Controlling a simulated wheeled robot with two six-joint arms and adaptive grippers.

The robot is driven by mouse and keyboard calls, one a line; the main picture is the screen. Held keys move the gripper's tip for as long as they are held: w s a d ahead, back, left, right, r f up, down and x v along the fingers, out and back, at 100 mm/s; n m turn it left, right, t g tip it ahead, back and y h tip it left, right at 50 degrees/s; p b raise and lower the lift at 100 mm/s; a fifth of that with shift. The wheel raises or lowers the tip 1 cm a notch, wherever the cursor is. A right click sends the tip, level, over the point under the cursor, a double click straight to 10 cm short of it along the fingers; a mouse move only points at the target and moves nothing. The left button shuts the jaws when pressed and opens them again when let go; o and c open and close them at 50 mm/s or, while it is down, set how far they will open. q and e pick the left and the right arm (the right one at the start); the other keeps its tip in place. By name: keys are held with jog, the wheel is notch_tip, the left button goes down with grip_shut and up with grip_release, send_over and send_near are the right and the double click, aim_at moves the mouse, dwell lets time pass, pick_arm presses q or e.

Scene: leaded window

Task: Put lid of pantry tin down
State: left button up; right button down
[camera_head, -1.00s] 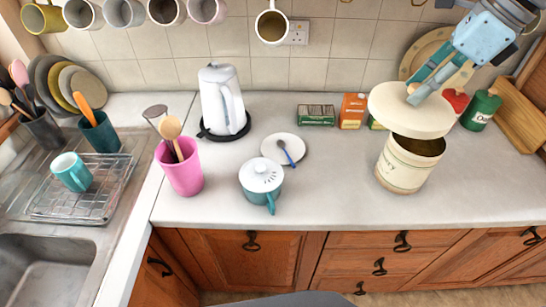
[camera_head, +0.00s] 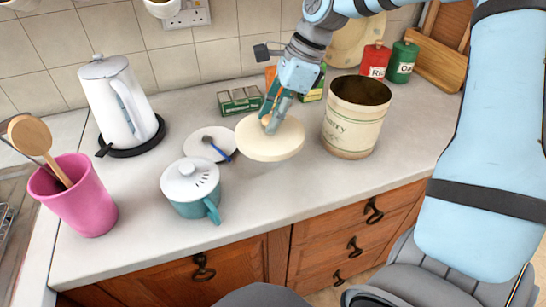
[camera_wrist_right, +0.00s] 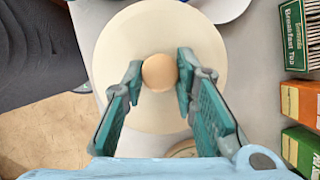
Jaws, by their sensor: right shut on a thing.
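The cream pantry tin (camera_head: 350,128) stands upright and open on the worktop, its dark inside showing. Its round cream lid (camera_head: 270,143) is left of the tin, level, above or at the worktop; I cannot tell whether it touches. My right gripper (camera_head: 271,117) is shut on the lid's wooden knob. In the right wrist view the knob (camera_wrist_right: 159,72) sits between the two fingers and the lid (camera_wrist_right: 118,45) spreads out beyond them. My left gripper is not in view.
A white saucer (camera_head: 194,141) with a blue-handled spoon and a teal lidded mug (camera_head: 190,187) are left of the lid. A green tea box (camera_head: 240,101) stands behind it. The worktop (camera_head: 300,190) in front is clear. A kettle (camera_head: 118,100) and pink pot (camera_head: 80,200) stand further left.

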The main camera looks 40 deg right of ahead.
aim_at(288, 128)
notch_tip(288, 128, down, 10)
jog(key=shift+s+d+f+b, duration=0.1)
jog(key=shift+f+b, duration=0.1)
jog(key=shift+b, duration=0.25)
jog(key=shift+f, duration=0.15)
jog(key=c, duration=1.3)
grip_release()
jog(key=shift+r, duration=0.3)
jog(key=p+v, duration=0.2)
jog(key=v, duration=0.9)
jog(key=shift+s+d+r, duration=0.15)
jog(key=shift+d+r, duration=0.1)
jog(key=shift+r, duration=0.1)
